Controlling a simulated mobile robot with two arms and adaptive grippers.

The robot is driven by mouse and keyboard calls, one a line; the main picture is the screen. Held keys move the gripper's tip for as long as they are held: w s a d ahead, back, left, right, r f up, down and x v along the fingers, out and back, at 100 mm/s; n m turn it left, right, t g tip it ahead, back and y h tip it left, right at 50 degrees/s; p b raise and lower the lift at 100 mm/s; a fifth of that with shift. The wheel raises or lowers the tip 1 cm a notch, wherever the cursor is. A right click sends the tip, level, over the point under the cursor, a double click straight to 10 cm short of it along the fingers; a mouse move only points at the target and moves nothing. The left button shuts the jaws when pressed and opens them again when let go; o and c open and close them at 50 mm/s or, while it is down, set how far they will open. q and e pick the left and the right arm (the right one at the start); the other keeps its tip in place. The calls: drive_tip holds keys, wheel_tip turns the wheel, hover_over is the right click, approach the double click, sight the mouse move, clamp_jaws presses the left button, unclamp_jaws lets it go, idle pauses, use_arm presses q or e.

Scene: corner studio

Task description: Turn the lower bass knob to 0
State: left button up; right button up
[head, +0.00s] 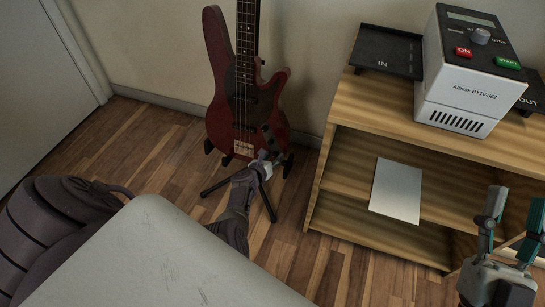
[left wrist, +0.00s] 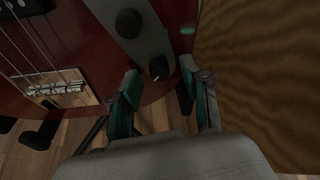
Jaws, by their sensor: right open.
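The red bass (head: 232,95) stands upright on a black stand against the wall. Its body also fills the upper left of the left wrist view (left wrist: 85,50). There, a grey control plate (left wrist: 148,42) carries an upper black knob (left wrist: 129,22) and a lower black knob (left wrist: 158,67) with a small pale mark. My left gripper (head: 268,157) reaches the lower right of the bass. In the left wrist view (left wrist: 160,74) its fingers are apart, with the lower knob between the tips; contact cannot be told. My right gripper (head: 518,198) is open and empty at lower right.
A wooden shelf unit (head: 335,190) stands right of the bass, close to my left gripper. It bears a white device (head: 470,75) and a black IN tray (head: 388,52); a white sheet (head: 397,190) lies inside. The stand's leg (head: 268,203) extends forward on the floor.

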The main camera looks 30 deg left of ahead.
use_arm(q)
drive_tip(key=shift+v, duration=0.8)
drive_tip(key=v, duration=0.6)
